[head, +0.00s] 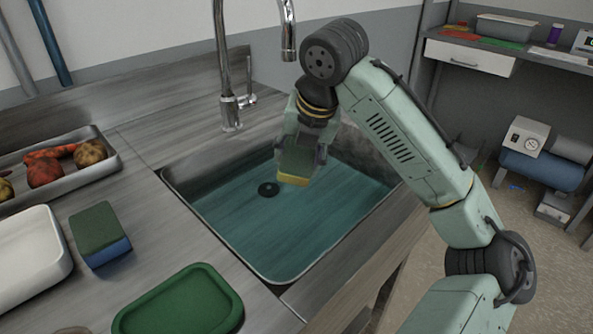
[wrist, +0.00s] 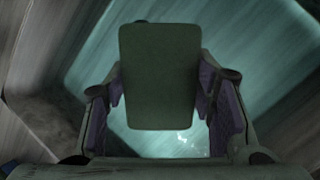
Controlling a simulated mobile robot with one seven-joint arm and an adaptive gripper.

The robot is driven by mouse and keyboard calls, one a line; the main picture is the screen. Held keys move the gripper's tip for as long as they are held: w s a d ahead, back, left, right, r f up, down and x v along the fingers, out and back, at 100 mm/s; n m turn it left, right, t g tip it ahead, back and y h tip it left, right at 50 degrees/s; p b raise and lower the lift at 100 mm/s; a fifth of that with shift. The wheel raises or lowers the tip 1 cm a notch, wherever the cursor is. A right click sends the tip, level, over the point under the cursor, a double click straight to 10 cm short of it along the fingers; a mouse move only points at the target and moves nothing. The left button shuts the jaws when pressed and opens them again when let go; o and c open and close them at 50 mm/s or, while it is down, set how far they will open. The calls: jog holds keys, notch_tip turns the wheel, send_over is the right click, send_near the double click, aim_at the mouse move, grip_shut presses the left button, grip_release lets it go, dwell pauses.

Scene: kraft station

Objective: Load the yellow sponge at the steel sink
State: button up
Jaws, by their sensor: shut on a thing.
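The yellow sponge (head: 293,181) is in my gripper (head: 301,158), with its yellow side facing down and a dark green pad on top. The green pad of the sponge (wrist: 160,76) fills the middle of the wrist view, between the two fingers of my gripper (wrist: 162,100). My gripper is shut on the sponge and points down over the steel sink (head: 170,182). The sink holds blue-green water, with a dark round drain left of the sponge in the head view. I cannot tell whether the sponge touches the water.
A chrome faucet (head: 229,112) stands behind the sink. On the left counter are a blue sponge with a green top (head: 99,232), a green tray (head: 180,306), a white tray (head: 32,252) and a metal tray (head: 112,161) of vegetables. A shelf with equipment stands at the right.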

aim_at(298, 154)
jog(key=shift+r+p, duration=2.6)
jog(key=shift+r, duration=0.6)
jog(key=shift+r, duration=0.1)
notch_tip(298, 154, up, 4)
jog(key=p, duration=0.3)
jog(key=shift+p, duration=0.35)
